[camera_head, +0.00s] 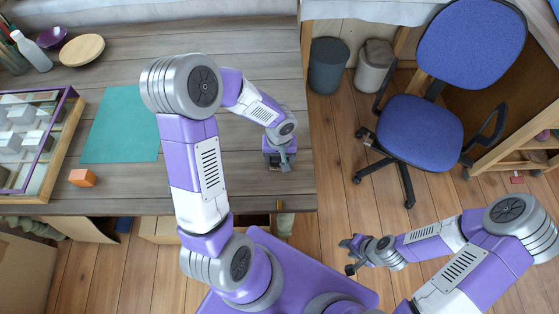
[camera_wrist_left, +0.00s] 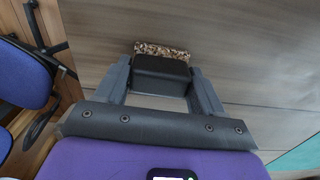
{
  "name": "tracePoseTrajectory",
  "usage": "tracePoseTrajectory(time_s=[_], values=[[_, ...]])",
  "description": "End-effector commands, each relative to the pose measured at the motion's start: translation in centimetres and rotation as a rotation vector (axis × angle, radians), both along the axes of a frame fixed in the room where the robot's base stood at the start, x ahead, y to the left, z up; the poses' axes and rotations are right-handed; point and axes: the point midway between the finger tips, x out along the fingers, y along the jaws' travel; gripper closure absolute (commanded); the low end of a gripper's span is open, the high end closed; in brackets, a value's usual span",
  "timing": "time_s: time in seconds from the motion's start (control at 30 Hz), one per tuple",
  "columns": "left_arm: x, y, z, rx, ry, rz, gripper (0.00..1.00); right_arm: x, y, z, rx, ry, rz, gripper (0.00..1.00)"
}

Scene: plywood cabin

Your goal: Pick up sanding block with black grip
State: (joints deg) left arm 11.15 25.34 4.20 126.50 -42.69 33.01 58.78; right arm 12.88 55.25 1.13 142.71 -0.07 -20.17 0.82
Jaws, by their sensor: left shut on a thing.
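The sanding block (camera_wrist_left: 161,72) has a black grip and a speckled brown edge. It is between the two fingers of my left gripper (camera_wrist_left: 160,85) in the left wrist view, with the fingers against its sides. In the head view my left gripper (camera_head: 281,158) points down at the right end of the grey plank table, and the block is mostly hidden by the gripper there. I cannot tell whether the block touches the table. My right gripper (camera_head: 352,256) hangs empty over the floor, right of the table, with its fingers apart.
A teal mat (camera_head: 120,125) and an orange block (camera_head: 83,178) lie on the table. A purple-framed case (camera_head: 66,105) stands at the left. A wooden plate (camera_head: 82,50) and white bottle (camera_head: 32,52) are at the back. A blue chair (camera_head: 420,130) stands right of the table.

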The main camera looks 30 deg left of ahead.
Motion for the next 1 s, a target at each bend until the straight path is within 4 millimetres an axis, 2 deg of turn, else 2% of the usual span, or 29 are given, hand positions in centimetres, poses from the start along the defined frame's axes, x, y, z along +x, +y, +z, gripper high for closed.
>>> tracePoseTrajectory(time_s=[0.27,0.37,0.7,0.83,1.0], values=[[0.0,0.0,0.3,0.000,-0.002,0.000,0.64,0.0,0.0,0.1,0.000,0.000,0.000,0.62],[0.1,0.0,1.5,0.001,-0.005,0.001,0.64,0.0,0.0,0.5,0.000,0.000,0.000,0.62],[0.1,0.0,8.1,0.000,-0.006,0.000,0.64,0.0,0.0,2.3,0.000,0.000,0.000,0.62],[0.1,0.0,9.6,0.000,-0.004,-0.001,0.64,0.0,0.0,2.6,0.000,0.000,0.000,0.62],[0.0,0.0,10.1,-0.001,0.000,0.000,0.64,0.0,0.0,2.7,0.000,0.000,0.000,0.62]])
